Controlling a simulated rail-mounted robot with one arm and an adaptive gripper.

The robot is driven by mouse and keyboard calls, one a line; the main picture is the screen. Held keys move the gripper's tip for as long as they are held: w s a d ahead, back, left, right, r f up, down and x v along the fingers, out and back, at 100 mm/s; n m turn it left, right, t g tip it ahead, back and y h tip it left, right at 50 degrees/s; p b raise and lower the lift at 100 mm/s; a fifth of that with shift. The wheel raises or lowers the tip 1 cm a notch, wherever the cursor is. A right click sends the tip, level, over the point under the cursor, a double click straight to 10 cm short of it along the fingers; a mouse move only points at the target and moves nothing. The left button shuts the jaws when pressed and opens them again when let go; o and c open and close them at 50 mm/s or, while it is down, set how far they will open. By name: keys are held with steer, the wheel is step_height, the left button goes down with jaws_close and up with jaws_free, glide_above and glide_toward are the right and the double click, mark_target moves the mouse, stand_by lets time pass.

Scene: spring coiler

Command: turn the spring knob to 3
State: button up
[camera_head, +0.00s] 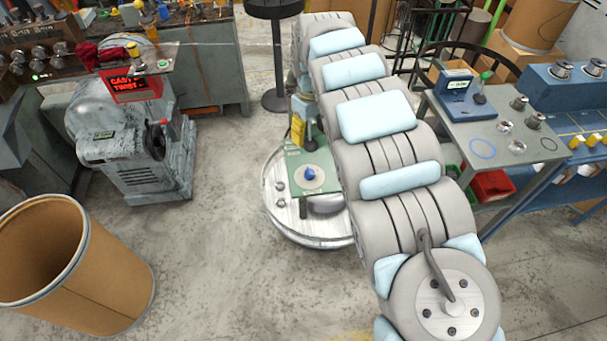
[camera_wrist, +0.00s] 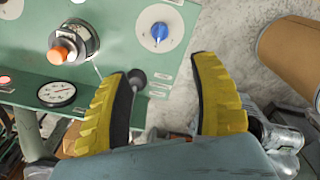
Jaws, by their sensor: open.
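A blue knob on a round white dial (camera_wrist: 159,30) is mounted on a pale green panel (camera_wrist: 110,15) at the top of the wrist view. The dial's markings are too small to read. A blue knob on a green top (camera_head: 310,174) also shows in the head view, left of my arm. My gripper (camera_wrist: 165,68) is open, with its two yellow ridged fingers apart and nothing held between them. Its fingertips are below the blue knob in the wrist view and do not touch it. I cannot read which control is labelled as the spring knob.
Beside the blue knob are an orange-capped metal knob (camera_wrist: 62,50), a round gauge (camera_wrist: 57,94) and a black ball-ended lever (camera_wrist: 137,78). A cardboard drum (camera_wrist: 292,45) is at the right.

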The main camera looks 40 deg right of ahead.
mark_target(310, 170)
step_height(310, 170, down, 17)
steer(key=shift+b, duration=1.1)
steer(key=shift+c, duration=0.3)
jaws_close()
